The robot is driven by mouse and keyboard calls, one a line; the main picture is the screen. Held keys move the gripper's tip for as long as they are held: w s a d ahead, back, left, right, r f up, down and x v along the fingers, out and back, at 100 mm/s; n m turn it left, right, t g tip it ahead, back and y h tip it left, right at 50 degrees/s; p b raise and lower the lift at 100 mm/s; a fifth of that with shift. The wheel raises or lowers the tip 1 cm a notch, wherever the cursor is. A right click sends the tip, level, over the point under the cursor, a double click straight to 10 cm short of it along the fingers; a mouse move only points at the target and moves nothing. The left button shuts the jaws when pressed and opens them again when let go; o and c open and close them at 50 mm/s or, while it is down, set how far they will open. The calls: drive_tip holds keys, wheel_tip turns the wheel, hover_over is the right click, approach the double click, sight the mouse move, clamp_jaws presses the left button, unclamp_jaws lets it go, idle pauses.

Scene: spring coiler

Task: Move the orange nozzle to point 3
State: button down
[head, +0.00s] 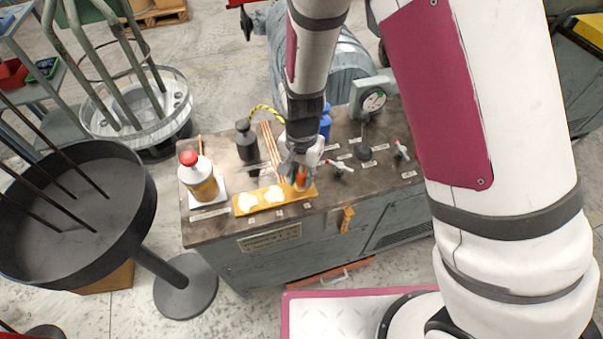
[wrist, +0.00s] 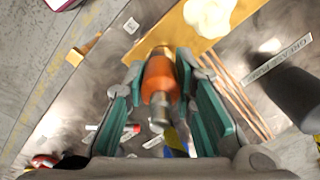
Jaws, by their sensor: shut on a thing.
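The orange nozzle (head: 301,179) is between the fingers of my gripper (head: 298,162), at the right end of a yellow board (head: 243,207). In the wrist view the orange nozzle (wrist: 158,75) has a grey metal end, and the green-padded fingers of my gripper (wrist: 160,68) close on it from both sides. The nozzle's far end overlaps the yellow board (wrist: 185,35); I cannot tell whether it touches it. Small white tags, one of them (head: 308,205) near the nozzle, line the bench edge in front of the board. Their numbers are too small to read.
Two white blobs (head: 273,193) lie on the board. A red-capped bottle (head: 203,180) stands to its left, a dark bottle (head: 246,142) behind it. Copper rods (head: 268,145) lie near the dark bottle. Red-handled valves (head: 340,167) and a dial gauge (head: 373,101) are to the right.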

drive_tip(key=shift+f, duration=0.2)
drive_tip(key=c, duration=1.3)
unclamp_jaws()
wheel_tip(320, 180, up, 12)
drive_tip(key=shift+f, duration=0.1)
drive_tip(key=shift+r+p, duration=3.95)
drive_tip(key=shift+r, duration=2.7)
